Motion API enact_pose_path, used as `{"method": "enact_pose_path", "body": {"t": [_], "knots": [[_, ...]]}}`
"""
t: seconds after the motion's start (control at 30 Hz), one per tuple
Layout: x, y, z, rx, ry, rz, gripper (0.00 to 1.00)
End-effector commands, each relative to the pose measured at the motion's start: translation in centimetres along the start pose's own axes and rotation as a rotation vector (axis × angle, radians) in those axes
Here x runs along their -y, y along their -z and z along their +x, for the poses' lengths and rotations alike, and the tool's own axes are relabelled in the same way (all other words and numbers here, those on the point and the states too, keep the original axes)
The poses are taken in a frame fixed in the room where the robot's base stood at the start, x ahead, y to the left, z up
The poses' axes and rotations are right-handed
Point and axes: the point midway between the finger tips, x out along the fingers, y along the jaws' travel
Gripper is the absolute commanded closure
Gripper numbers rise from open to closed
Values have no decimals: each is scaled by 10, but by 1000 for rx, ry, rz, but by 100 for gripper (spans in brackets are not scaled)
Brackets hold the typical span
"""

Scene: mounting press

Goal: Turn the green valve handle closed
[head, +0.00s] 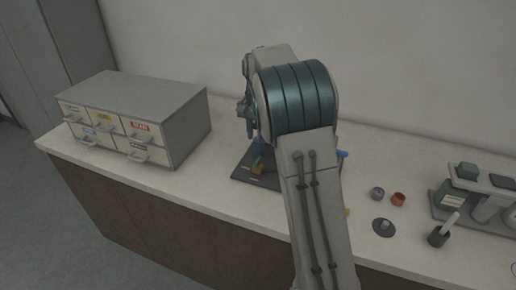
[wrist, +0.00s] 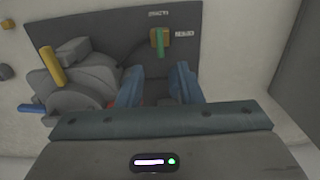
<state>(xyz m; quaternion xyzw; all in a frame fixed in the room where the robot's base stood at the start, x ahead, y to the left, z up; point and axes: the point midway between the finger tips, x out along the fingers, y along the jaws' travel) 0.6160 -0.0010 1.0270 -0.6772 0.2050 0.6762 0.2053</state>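The green valve handle (wrist: 160,42) sits on a small brass-coloured valve body on the dark base plate (wrist: 110,32) in the wrist view. It runs nearly up and down in that picture. Two small white labels, too blurred to read surely, lie above and right of it. In the head view the green handle (head: 257,162) shows small, left of my arm. My gripper (wrist: 157,82) is open, its two blue fingers apart with nothing between them. In the wrist view the handle lies beyond the fingertips, roughly in line with the gap, with no contact visible. The head view mostly hides my gripper.
A grey machine with a yellow lever (wrist: 52,65) and a blue lever (wrist: 31,108) stands left of the valve in the wrist view.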

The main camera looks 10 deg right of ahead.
Motion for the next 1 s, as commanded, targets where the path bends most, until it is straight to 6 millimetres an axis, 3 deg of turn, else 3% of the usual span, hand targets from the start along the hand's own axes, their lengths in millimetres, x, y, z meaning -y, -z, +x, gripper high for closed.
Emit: {"method": "enact_pose_path", "body": {"t": [0.1, 0.3, 0.73, 0.87, 1.0], "knots": [[0, 0, -22, -2, 1, 0, 67], [0, 0, -42, -1, 1, 1, 67], [-2, -2, -46, 0, 2, -2, 67], [-12, -13, -53, -6, 18, -23, 67], [-33, -40, -66, -21, 47, -79, 67]]}}
